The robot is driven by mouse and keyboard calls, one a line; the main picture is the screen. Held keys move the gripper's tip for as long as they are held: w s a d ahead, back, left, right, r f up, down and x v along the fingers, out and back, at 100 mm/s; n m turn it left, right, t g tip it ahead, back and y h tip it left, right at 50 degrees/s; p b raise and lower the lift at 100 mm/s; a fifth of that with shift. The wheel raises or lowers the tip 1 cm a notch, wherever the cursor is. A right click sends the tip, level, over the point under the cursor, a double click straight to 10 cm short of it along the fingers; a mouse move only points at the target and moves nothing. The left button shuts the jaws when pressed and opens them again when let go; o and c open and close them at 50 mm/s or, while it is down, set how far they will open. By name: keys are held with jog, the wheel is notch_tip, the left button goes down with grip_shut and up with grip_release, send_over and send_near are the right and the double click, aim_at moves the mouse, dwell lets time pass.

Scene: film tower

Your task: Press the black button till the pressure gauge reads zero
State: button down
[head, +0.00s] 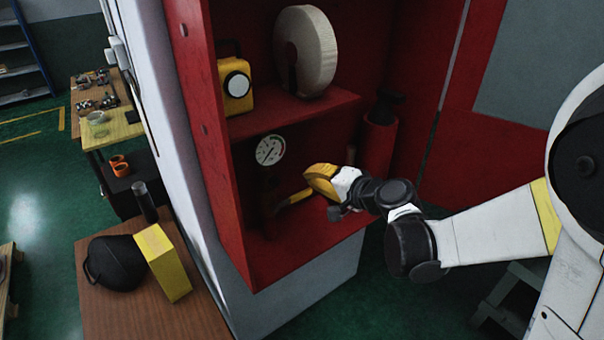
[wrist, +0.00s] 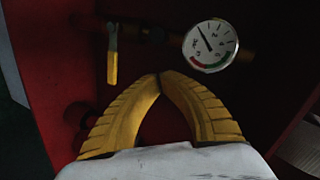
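The pressure gauge (head: 270,150) has a round white dial and stands on a dark upright pipe inside the red cabinet. It also shows in the wrist view (wrist: 210,46), turned, with a red and green arc; its needle points away from that arc, and the numbers are too small to read. A yellow lever (head: 296,197) sticks out from the pipe and also shows in the wrist view (wrist: 112,66). My gripper (wrist: 158,76) has its yellow fingertips together with nothing visible between them; in the head view (head: 308,180) it is in front of the lower compartment. I cannot clearly make out the black button.
A red extinguisher (head: 377,145) stands right of my gripper. The shelf (head: 290,112) above holds a yellow lamp (head: 235,85) and a white hose roll (head: 306,52). A wooden table (head: 150,310) with a black helmet-like object (head: 113,262) stands at left.

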jog(key=v, duration=0.4)
jog(key=shift+s+d+r, duration=0.1)
jog(key=shift+s+d, duration=0.05)
jog(key=shift+s, duration=0.05)
dwell(0.6)
jog(key=s+d+f+n+g+h+b, duration=0.2)
jog(key=s+d+f+n+h+b, duration=0.1)
jog(key=s, duration=0.8)
jog(key=s+d+f+n+g+h+b, duration=0.2)
jog(key=s+d+f+h+b, duration=0.3)
jog(key=s+d+f+b, duration=0.3)
jog(key=s+f+n+b, duration=0.1)
jog(key=s+f+b, duration=0.1)
jog(key=s+f, duration=0.1)
jog(key=shift+s+d+f+h, duration=0.25)
jog(key=shift+s+h, duration=0.05)
